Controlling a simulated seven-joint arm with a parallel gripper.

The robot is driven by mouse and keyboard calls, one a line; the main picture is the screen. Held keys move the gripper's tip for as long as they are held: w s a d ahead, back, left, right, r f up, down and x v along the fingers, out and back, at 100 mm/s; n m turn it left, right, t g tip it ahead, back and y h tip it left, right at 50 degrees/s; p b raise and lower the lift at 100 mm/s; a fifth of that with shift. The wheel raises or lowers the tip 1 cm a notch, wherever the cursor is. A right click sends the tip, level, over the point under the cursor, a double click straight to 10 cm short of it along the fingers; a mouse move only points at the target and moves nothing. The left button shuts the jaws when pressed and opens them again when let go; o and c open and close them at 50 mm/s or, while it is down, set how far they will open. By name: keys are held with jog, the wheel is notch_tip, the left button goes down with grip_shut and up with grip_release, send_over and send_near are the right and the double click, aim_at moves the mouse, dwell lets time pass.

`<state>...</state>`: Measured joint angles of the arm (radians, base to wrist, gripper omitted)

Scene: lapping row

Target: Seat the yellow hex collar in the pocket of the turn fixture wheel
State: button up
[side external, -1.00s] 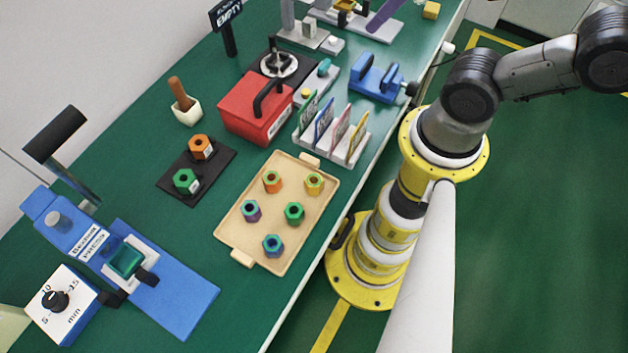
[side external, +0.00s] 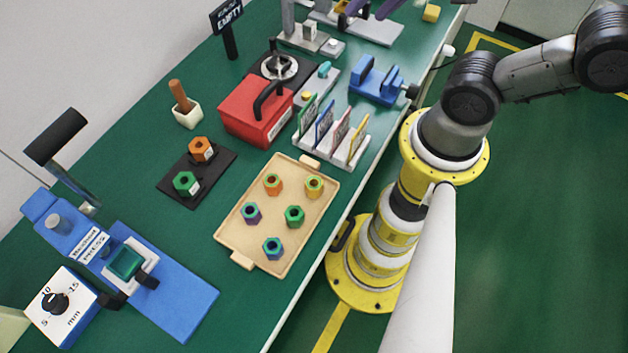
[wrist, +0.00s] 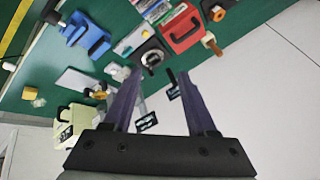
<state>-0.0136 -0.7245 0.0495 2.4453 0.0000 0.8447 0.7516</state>
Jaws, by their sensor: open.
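The yellow hex collar (side external: 314,185) stands upright in the tan tray (side external: 250,240), at the tray's upper right corner in the side view. The turn fixture wheel is a grey disc (side external: 280,66) on a dark plate behind the red box; it also shows in the wrist view (wrist: 152,58). Its pocket is too small to make out. My gripper (wrist: 158,78) is open and empty, its two purple fingers apart. In the side view the fingers show only at the top edge, far from the tray. The tray is not visible in the wrist view.
The tray also holds orange, purple, green and blue collars. An EMPTY sign (side external: 228,22) rises behind the wheel.

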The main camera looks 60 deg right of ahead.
jog(key=w+a+f+m+g, duration=0.1)
jog(key=w+a+f+m, duration=0.15)
jog(key=m, duration=0.35)
jog(key=m+g, duration=0.4)
jog(key=g, duration=0.1)
send_over(314, 184)
notch_tip(314, 184, down, 14)
jog(key=f, duration=1.3)
jog(key=shift+s+a+f, duration=0.2)
jog(key=shift+a+f, duration=0.05)
jog(key=shift+a, duration=0.1)
grip_shut()
